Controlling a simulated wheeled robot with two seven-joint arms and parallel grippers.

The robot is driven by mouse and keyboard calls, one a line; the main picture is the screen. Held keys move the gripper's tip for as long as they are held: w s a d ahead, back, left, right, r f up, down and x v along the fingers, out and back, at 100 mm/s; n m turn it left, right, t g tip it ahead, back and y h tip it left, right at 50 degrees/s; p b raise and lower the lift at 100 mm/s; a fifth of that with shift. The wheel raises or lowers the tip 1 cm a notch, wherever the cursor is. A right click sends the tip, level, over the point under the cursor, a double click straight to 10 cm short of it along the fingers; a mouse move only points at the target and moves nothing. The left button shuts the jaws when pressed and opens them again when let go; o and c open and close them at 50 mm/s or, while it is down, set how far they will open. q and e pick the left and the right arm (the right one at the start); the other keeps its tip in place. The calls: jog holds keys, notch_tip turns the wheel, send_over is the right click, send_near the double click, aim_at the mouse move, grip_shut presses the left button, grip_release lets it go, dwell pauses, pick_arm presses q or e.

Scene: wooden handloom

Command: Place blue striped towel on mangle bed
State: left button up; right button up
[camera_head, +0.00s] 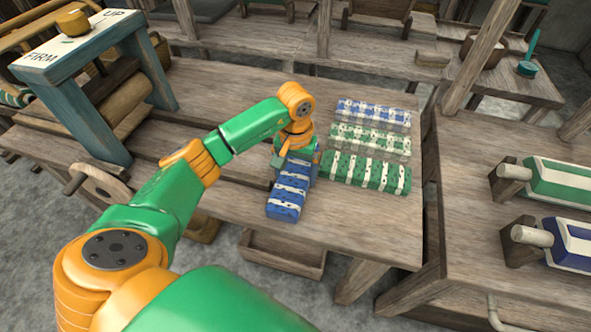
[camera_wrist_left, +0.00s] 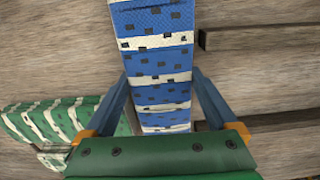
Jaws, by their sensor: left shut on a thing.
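The blue striped towel (camera_head: 287,197), a long blue block with white dotted bands, is held by my left gripper (camera_head: 296,163) over the wooden table boards. In the left wrist view the towel (camera_wrist_left: 160,70) runs between the two fingers, which are closed against its sides. I cannot tell whether its underside touches the boards. The mangle (camera_head: 85,85) stands at the left, with a blue frame, wooden rollers and a top marked FIRM and UP. Wooden boards (camera_head: 195,105) run from its frame towards the towel; I cannot tell where its bed ends. My right gripper is not in view.
A green striped towel (camera_head: 367,172) lies right of my gripper, with a paler green one (camera_head: 369,139) and a paler blue one (camera_head: 373,114) behind it. A side table (camera_head: 480,225) at the right holds green and blue rolls. Boards between mangle and gripper look clear.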

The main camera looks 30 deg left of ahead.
pick_arm(q)
jog(key=shift+s+f, duration=0.1)
jog(key=shift+f, duration=0.05)
jog(key=o, duration=1.2)
jog(key=shift+o, duration=0.2)
